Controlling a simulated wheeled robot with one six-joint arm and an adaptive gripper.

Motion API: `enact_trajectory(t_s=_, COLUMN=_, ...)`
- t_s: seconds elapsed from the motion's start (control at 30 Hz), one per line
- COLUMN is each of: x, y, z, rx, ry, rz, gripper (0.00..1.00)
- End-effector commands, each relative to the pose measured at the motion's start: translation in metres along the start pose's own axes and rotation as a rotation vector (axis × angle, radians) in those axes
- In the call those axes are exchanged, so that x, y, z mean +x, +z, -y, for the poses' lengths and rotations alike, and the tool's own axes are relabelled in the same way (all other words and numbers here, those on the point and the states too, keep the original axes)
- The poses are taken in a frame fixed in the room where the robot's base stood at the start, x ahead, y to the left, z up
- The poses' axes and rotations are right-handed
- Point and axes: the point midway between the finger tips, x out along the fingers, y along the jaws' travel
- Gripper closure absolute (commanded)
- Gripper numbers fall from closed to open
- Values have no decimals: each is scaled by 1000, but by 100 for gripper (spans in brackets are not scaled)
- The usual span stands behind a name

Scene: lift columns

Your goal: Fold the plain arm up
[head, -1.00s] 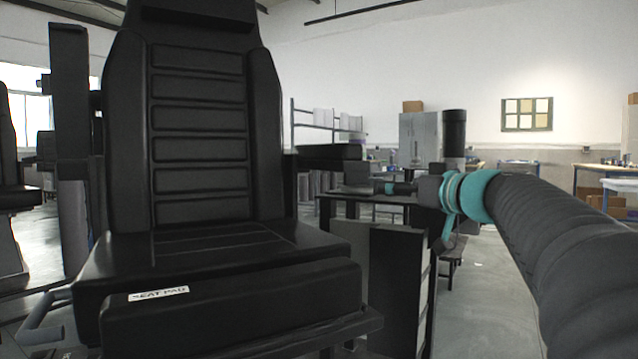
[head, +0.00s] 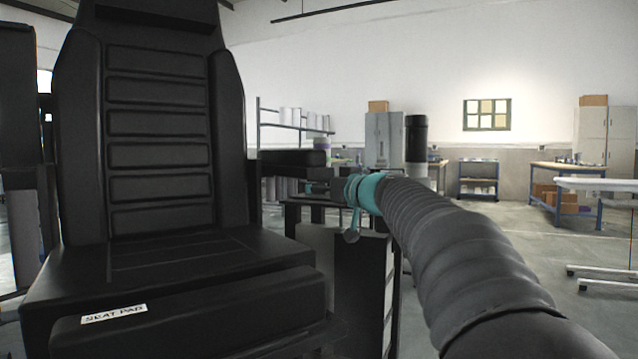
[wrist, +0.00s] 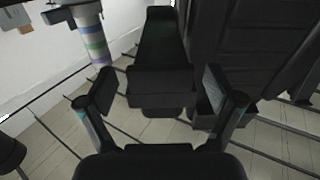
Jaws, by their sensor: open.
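A black padded armrest (head: 290,158) lies level on the right side of the black seat (head: 160,150). I take it for the plain arm. In the wrist view a black bar that looks like this armrest (wrist: 162,45) runs away from me, its near end between my fingers. My gripper (wrist: 158,75) is open, with a gap on both sides of the bar. In the head view my gripper (head: 318,187) is small, just below the armrest's front end, and partly hidden by my wrist. A tall black upright part (head: 18,110) stands at the seat's left.
The seat pad (head: 190,310) juts toward me at lower left. A dark cabinet-like block (head: 360,285) stands below my wrist. A white table (head: 600,184) and a workbench (head: 565,168) stand at right. Floor (head: 520,240) right of my arm is clear.

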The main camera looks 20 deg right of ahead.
Motion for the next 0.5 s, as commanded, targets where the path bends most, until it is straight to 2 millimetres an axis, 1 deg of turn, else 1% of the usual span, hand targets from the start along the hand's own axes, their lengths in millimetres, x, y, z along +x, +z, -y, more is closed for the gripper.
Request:
enact_trajectory(t_s=0.03, x=4, y=0, z=0, rx=1, ry=-1, rz=1, gripper=8)
enact_trajectory(t_s=0.13, x=7, y=0, z=0, rx=0, ry=-1, rz=0, gripper=8)
enact_trajectory(t_s=0.4, x=8, y=0, z=1, rx=0, ry=-1, rz=0, gripper=8)
enact_trajectory(t_s=0.47, x=8, y=0, z=1, rx=0, ry=-1, rz=0, gripper=23)
enact_trajectory(t_s=0.5, x=8, y=0, z=1, rx=0, ry=-1, rz=0, gripper=33)
